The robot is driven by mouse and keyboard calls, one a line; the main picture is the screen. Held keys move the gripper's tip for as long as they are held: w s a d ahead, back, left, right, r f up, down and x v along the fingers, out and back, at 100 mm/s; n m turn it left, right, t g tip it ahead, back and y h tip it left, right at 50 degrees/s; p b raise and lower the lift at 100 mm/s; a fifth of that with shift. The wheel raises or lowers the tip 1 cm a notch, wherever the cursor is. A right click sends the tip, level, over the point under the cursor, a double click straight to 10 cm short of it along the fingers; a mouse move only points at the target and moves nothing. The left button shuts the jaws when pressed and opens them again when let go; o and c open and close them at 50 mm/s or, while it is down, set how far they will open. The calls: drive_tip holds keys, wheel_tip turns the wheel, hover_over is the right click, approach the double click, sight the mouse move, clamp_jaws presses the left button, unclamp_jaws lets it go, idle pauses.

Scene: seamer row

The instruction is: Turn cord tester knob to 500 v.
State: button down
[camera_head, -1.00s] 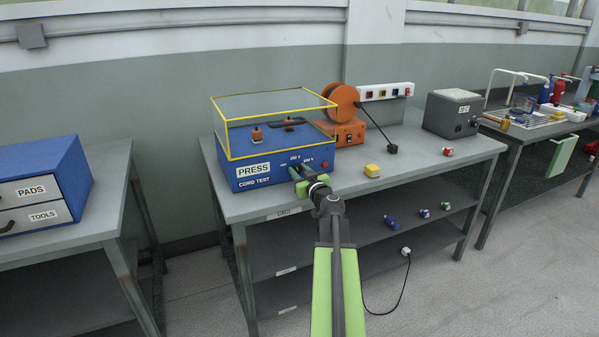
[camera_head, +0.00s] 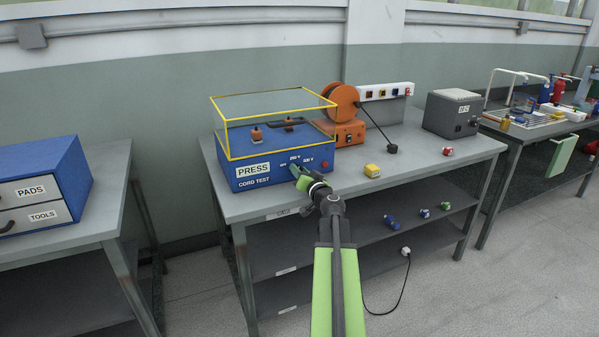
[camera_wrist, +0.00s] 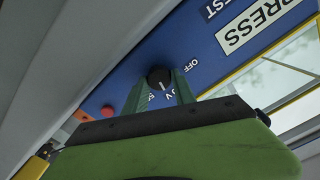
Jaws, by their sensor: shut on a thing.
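The cord tester (camera_head: 272,176) is a blue box marked CORD TEST and PRESS, with a clear yellow-edged cover on top. Its round black knob (camera_wrist: 158,77) shows in the wrist view, with a short white pointer line. The line points down and slightly right in that view, towards partly hidden voltage lettering; I cannot tell which mark it meets. OFF (camera_wrist: 190,66) is readable to the knob's right. My gripper (camera_wrist: 158,85) is shut on the knob, one green finger on each side. In the head view my gripper (camera_head: 297,172) hides the knob at the front panel.
A red button (camera_wrist: 107,110) sits beside the knob on the panel. A yellow plug (camera_head: 372,170) lies on the grey bench (camera_head: 420,171) to the right. An orange reel (camera_head: 342,103) and a grey box (camera_head: 453,113) stand farther back. Several plugs lie on the lower shelf.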

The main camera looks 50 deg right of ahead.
drive_tip(key=shift+s+m, duration=0.1)
drive_tip(key=shift+m, duration=0.7)
drive_tip(key=c, duration=1)
unclamp_jaws()
drive_tip(key=shift+c, duration=0.2)
